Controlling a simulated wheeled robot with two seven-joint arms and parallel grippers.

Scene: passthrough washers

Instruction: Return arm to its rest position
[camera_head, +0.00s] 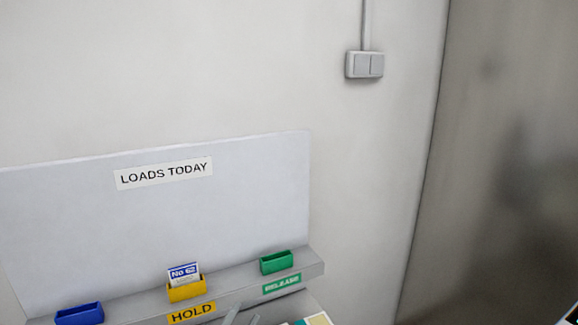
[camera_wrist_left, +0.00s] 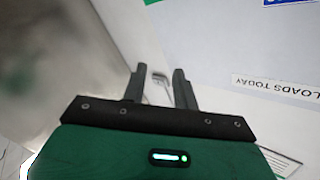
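My left gripper (camera_head: 243,314) shows at the bottom edge of the head view, just below the shelf front between the HOLD and RELEASE labels. Only its grey fingertips show there. In the left wrist view the two fingers (camera_wrist_left: 158,88) stand apart with nothing held between them. The wall switch (camera_wrist_left: 160,77) shows in the gap, far beyond. My right gripper is not in view.
A grey LOADS TODAY board (camera_head: 100,225) has a shelf with a blue holder (camera_head: 80,314), a yellow holder (camera_head: 187,291) with a No 62 card (camera_head: 184,273), and a green holder (camera_head: 276,262), apparently empty. A switch (camera_head: 364,65) is above right.

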